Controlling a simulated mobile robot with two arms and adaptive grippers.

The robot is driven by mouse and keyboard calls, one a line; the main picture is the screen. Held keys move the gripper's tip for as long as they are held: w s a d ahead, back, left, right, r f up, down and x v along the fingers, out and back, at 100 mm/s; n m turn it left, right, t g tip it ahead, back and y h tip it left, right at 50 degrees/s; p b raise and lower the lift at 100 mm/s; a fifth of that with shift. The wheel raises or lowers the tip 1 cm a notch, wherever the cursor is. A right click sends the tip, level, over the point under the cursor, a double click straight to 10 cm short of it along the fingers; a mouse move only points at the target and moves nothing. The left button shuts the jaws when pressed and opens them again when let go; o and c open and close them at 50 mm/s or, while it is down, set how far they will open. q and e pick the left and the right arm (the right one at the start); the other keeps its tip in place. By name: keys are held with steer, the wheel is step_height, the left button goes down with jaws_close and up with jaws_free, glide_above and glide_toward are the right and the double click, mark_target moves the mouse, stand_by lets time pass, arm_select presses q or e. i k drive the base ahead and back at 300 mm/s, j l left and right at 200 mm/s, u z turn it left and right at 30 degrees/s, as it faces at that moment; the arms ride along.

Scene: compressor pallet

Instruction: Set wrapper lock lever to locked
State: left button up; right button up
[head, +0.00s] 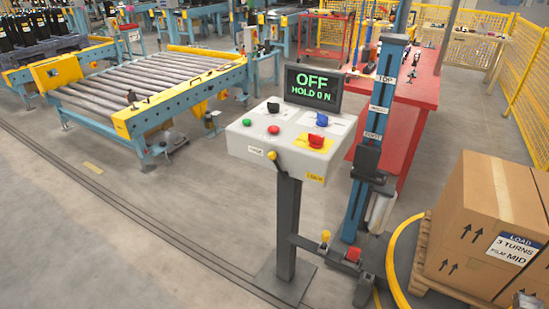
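The wrapper's control box (290,138) stands on a dark post in the middle of the head view. On its front face is a short dark lever with a yellow knob (272,156), which I take for the lock lever. The knob points up and left, close to a small white label (255,151) that is too small to read surely. A yellow label (315,178) sits at the right of the same face, apart from the knob; it seems to read LOCK. Neither of my grippers can be made out.
A screen (313,90) reads OFF, HOLD 0 N. The box top holds several knobs and buttons. A blue mast (375,130) and a red table (425,85) stand behind.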

mark_target(272, 156)
steer(key=i+j+z, duration=0.4)
steer(key=j, duration=0.25)
steer(key=i+j+z, duration=0.2)
steer(key=j, duration=0.2)
